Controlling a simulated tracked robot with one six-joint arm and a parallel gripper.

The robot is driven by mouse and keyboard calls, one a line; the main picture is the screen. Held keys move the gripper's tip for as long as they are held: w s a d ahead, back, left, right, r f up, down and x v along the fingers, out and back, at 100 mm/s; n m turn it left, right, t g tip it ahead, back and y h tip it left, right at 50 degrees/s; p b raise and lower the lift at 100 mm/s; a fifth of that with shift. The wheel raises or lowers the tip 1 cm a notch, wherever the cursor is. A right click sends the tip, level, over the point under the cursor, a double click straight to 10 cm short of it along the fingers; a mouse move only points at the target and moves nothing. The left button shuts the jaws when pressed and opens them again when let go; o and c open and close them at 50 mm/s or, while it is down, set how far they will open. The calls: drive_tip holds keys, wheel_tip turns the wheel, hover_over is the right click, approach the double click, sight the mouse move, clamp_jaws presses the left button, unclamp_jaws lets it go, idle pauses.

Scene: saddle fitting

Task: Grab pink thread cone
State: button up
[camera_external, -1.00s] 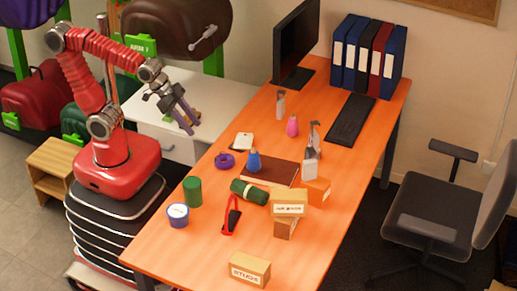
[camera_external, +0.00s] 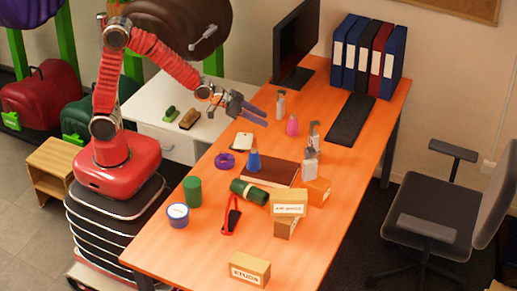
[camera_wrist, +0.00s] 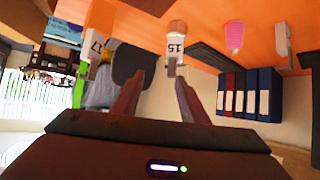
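The pink thread cone (camera_external: 292,126) stands upright on the orange desk, near the grey spray-type bottles and left of the keyboard. It also shows in the wrist view (camera_wrist: 235,36) at the upper right, right of my fingers. My gripper (camera_external: 266,115) hangs above the desk, left of the pink cone and apart from it. In the wrist view my gripper (camera_wrist: 160,79) has its two fingers spread, with nothing held between them.
The monitor (camera_external: 295,42), keyboard (camera_external: 350,120) and binders (camera_external: 368,57) fill the far end. Boxes (camera_external: 290,205) stand nearer. The desk's right front is clear.

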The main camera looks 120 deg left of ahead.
drive_tip(key=a+f+n+y, duration=0.25)
drive_tip(key=a+f, duration=0.45)
drive_tip(key=a, duration=0.5)
drive_tip(key=y, duration=0.3)
approach(290, 118)
drive_tip(key=shift+w+a+r+n+h, duration=0.1)
drive_tip(key=shift+a+r+n+h, duration=0.1)
drive_tip(key=shift+a, duration=0.2)
drive_tip(key=shift+w+a+r+n+h, duration=0.1)
drive_tip(key=shift+a+r+n, duration=0.05)
drive_tip(key=shift+a, duration=0.25)
drive_tip(key=shift+x, duration=4.3)
drive_tip(key=shift+r, duration=0.1)
drive_tip(key=shift+w, duration=0.1)
drive_tip(key=shift+x, duration=2.55)
drive_tip(key=shift+w+d, duration=0.1)
drive_tip(key=shift+d, duration=0.1)
